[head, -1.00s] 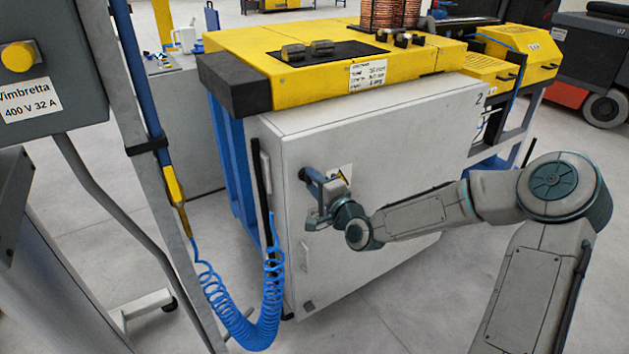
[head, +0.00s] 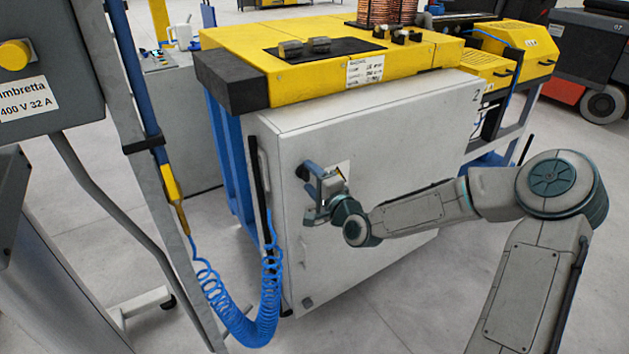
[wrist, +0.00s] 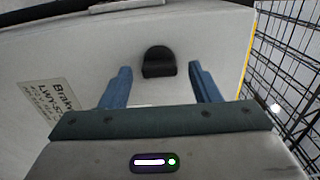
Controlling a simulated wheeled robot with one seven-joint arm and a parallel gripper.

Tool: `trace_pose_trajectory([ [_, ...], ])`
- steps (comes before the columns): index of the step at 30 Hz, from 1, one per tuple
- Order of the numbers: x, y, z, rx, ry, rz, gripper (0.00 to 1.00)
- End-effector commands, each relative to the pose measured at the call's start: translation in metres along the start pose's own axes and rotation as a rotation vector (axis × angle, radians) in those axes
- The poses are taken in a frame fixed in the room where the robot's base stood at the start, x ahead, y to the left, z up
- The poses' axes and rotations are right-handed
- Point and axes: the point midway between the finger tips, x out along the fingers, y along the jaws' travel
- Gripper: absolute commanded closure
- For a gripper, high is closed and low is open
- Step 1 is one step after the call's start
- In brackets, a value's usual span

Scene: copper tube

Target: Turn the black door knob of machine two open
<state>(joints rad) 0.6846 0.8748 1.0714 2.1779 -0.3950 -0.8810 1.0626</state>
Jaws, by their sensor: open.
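The black door knob (wrist: 159,62) shows in the wrist view on the white door, in line with the gap between my fingers and a little beyond their tips. My gripper (wrist: 159,72) is open, one blue finger on each side of the knob, and holds nothing. In the head view my gripper (head: 306,187) is at the left part of the white door (head: 400,150) of the cabinet marked 2, and it hides the knob there. I cannot tell whether the fingers touch the knob.
A label (wrist: 50,105) is on the door beside my left finger. A coiled blue hose (head: 235,318) hangs from a grey post left of the cabinet. A grey control box (head: 50,75) stands at the far left. A wire mesh (wrist: 290,70) is at the right in the wrist view.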

Motion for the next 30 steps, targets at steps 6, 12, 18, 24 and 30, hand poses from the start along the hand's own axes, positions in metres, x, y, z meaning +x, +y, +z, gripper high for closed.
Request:
trace_pose_trajectory([
  [6,-0.016,0.001,-0.001,-0.001,0.000,0.001,0.44],
  [12,-0.054,0.001,-0.001,-0.001,0.002,0.003,0.44],
  [18,-0.092,0.000,-0.002,-0.001,0.005,0.002,0.44],
  [24,-0.122,0.000,-0.002,0.001,0.005,0.001,0.44],
  [30,-0.136,0.000,-0.002,0.001,0.003,0.000,0.44],
])
